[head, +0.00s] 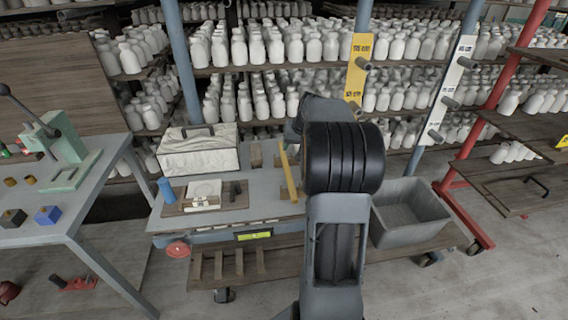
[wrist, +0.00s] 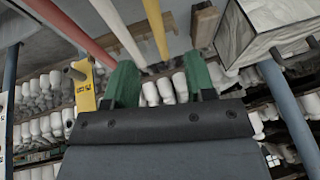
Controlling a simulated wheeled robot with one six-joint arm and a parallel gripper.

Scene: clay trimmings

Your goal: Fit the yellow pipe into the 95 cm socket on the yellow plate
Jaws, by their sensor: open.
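The yellow pipe (head: 289,176) lies across the grey top of the cart, left of my arm. In the wrist view the yellow pipe (wrist: 157,30) runs from the top edge to a spot just beyond and between the fingertips. My gripper (wrist: 160,76) is open, with its two green fingers apart and nothing held. In the head view my arm hides most of it. The yellow plate (head: 357,70) is upright on the rack behind, with dark labels and grey stub sockets high and low. It also shows in the wrist view (wrist: 84,90). The labels are too small to read surely.
A white fabric box (head: 198,152) stands on the cart. A grey bin (head: 408,215) is at right. A white plate (head: 452,85) with stubs is farther right. Bottle-filled shelves stand behind.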

